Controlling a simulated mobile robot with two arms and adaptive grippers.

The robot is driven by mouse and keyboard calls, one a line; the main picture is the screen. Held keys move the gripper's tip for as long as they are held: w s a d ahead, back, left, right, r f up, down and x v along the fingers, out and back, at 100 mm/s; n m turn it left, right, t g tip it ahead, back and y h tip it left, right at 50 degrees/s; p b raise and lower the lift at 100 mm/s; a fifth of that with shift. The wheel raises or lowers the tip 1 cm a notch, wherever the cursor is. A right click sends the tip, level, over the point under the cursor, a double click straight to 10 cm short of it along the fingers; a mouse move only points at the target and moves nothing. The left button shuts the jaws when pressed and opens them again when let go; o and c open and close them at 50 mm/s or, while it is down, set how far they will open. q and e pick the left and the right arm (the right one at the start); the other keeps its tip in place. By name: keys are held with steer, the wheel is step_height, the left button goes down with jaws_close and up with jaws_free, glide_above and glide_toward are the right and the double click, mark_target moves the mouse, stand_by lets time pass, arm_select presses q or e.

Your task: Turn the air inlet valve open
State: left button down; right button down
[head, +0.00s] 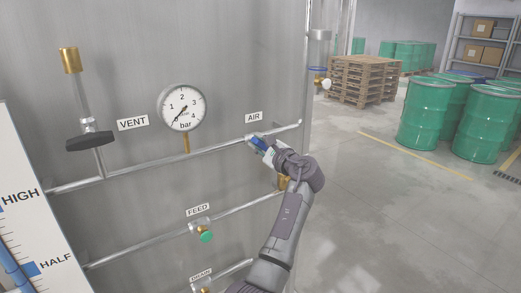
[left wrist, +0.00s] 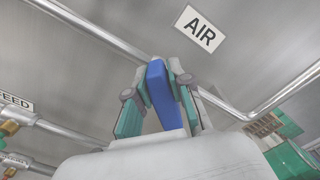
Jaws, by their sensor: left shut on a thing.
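The air inlet valve sits on the upper horizontal pipe below the AIR label (head: 254,117). Its blue handle (left wrist: 159,90) lies between the two fingers of my left gripper (left wrist: 160,88), which is shut on it. In the head view the left gripper (head: 261,144) reaches the pipe at the valve, and the hand covers most of the valve body. In the left wrist view the AIR label (left wrist: 200,29) is just above the handle and the pipe (left wrist: 85,25) runs behind it. My right gripper is not in view.
A pressure gauge (head: 182,107) and a vent valve with a black handle (head: 90,141) are to the left. A feed valve with a green knob (head: 206,236) is below. Green drums (head: 426,114) and stacked pallets (head: 361,80) stand at the back right, beyond open floor.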

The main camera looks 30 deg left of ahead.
arm_select(q)
steer(key=n+b, duration=0.2)
steer(key=f+n+b, duration=0.1)
steer(key=n+b, duration=0.2)
steer(key=n, duration=0.1)
steer(key=shift+s+a+f+b, duration=0.15)
steer(key=shift+s+f+b, duration=0.15)
steer(key=shift+f+b, duration=0.1)
steer(key=shift+n+b, duration=0.95)
steer(key=shift+n, duration=0.15)
steer(key=c, duration=1)
jaws_free()
steer(key=shift+c, duration=0.2)
steer(key=v, duration=1.2)
